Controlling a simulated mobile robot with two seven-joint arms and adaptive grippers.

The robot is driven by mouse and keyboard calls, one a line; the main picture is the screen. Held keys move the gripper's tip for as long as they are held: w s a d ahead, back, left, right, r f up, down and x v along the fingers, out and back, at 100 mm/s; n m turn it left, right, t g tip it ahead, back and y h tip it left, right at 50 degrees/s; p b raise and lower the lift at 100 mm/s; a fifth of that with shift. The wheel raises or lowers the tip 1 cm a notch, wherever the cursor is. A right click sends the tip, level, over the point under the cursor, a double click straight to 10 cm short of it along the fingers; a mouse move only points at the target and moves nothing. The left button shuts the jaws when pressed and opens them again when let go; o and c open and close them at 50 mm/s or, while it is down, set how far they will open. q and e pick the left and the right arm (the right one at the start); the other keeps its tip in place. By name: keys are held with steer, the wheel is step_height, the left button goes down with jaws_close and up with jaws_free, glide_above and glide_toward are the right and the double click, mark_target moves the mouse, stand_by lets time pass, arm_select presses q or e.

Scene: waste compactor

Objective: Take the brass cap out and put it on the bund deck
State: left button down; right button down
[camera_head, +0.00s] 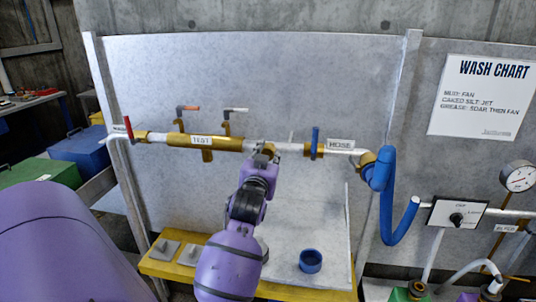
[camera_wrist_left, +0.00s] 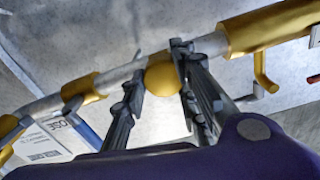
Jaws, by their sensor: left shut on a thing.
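The brass cap (camera_wrist_left: 163,76) is round and gold. In the left wrist view it sits between the fingers of my left gripper (camera_wrist_left: 160,62), in line with the white pipe. In the head view my left gripper (camera_head: 264,158) is at the pipe, between the TEST section (camera_head: 202,142) and the HOSE label (camera_head: 340,145). It is shut on the cap, which it mostly hides there. I cannot tell whether the cap is still seated in the pipe. The bund deck (camera_head: 283,262) is the pale surface with a yellow edge below, partly covered by my arm.
A blue ring-shaped cup (camera_head: 310,261) stands on the deck, right of my arm. Grey blocks (camera_head: 167,249) sit on its left part. Levers (camera_head: 187,108) stick up above the pipe. A blue hose (camera_head: 388,185) hangs at right. Open deck surrounds the cup.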

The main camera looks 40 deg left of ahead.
arm_select(q)
steer(key=shift+s+a+r, duration=0.1)
steer(key=shift+a+r, duration=0.05)
steer(key=shift+r, duration=0.6)
steer(key=n, duration=0.5)
steer(key=shift+r, duration=0.1)
steer(key=n, duration=0.5)
steer(key=shift+s, duration=0.1)
steer(key=c, duration=1.7)
jaws_free()
steer(key=shift+a, duration=0.1)
steer(key=shift+c, duration=0.2)
steer(key=o, duration=0.4)
steer(key=shift+f, duration=0.45)
steer(key=shift+c, duration=0.2)
